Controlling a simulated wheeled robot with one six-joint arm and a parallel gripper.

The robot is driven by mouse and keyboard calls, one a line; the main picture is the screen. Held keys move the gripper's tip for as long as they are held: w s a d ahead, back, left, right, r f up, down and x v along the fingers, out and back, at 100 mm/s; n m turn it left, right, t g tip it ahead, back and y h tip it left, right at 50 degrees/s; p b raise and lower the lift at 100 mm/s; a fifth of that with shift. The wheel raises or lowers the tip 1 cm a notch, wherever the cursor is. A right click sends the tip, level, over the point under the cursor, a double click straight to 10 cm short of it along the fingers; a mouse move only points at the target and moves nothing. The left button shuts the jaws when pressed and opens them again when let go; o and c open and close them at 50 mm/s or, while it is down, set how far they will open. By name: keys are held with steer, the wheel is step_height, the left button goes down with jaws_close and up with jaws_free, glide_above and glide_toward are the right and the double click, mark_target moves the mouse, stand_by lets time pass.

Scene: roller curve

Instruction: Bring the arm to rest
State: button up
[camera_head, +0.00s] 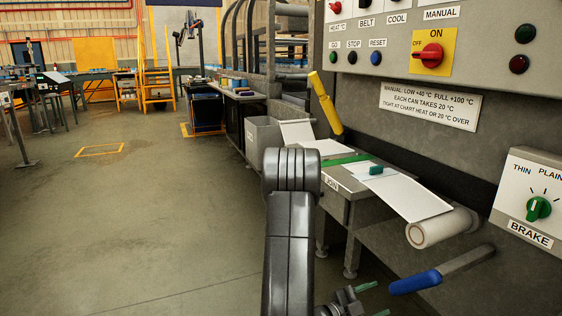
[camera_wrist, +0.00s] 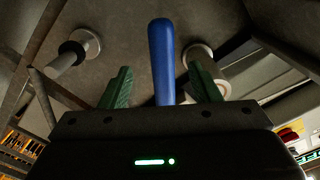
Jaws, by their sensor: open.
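My gripper (camera_head: 373,300) is low in the head view, just left of the blue lever handle (camera_head: 415,282), its green fingertips pointing toward it. In the wrist view my gripper (camera_wrist: 162,86) is open, with a green finger on each side. The blue handle (camera_wrist: 162,60) shows upright in the gap between the fingers. I see no finger closed on it, and a gap shows between the handle and the fingertips in the head view. My dark arm rises in the middle of the head view and hides part of the machine's legs.
The machine's control panel (camera_head: 470,50) fills the upper right, with the brake box (camera_head: 535,180) below it. A paper roll (camera_head: 440,228) sticks out above the blue handle. A yellow handle (camera_head: 325,105) stands behind. The floor (camera_head: 150,220) at left is open.

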mark_target(404, 282)
steer(key=b+x, duration=0.2)
steer(key=x, duration=0.9)
steer(key=shift+d, duration=0.2)
steer(key=shift+w+a+r+m, duration=0.25)
steer(key=shift+w+r+m, duration=0.2)
steer(key=shift+w+m, duration=0.05)
